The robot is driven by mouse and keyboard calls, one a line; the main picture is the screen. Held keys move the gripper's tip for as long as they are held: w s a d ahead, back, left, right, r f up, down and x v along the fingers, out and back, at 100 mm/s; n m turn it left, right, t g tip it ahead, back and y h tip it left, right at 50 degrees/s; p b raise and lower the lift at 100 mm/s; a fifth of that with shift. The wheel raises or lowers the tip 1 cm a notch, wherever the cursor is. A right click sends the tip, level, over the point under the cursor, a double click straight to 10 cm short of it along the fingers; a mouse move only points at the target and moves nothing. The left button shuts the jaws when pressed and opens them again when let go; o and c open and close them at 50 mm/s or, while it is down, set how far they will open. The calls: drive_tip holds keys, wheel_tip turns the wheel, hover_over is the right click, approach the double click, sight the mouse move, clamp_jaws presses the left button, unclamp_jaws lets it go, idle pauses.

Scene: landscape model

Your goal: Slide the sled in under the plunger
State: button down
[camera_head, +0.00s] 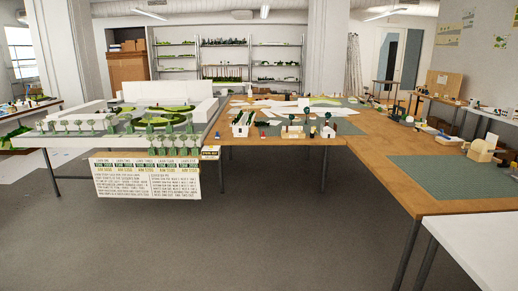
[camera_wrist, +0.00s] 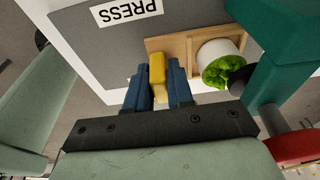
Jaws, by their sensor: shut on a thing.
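In the wrist view my gripper (camera_wrist: 159,82) has two blue fingers shut on a yellow handle (camera_wrist: 157,67). The handle stands at the near left end of a pale wooden sled (camera_wrist: 178,45). A white round pot (camera_wrist: 213,47) with bright green stuff (camera_wrist: 221,68) sits in the sled's right part, behind a cross strip. A dark grey round part (camera_wrist: 243,80), perhaps the plunger, overlaps the green's near right edge; its height above it is unclear. A teal press frame (camera_wrist: 283,62) rises at the right. My gripper is not visible in the head view.
A grey mat (camera_wrist: 100,45) with a "PRESS" label (camera_wrist: 127,10) lies left of and beyond the sled. A red part (camera_wrist: 295,147) shows at lower right. The head view shows a landscape model (camera_head: 150,115) and wooden tables with green mats (camera_head: 440,176).

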drive_tip(key=shift+d, duration=0.9)
idle(0.4)
drive_tip(key=shift+w, duration=0.1)
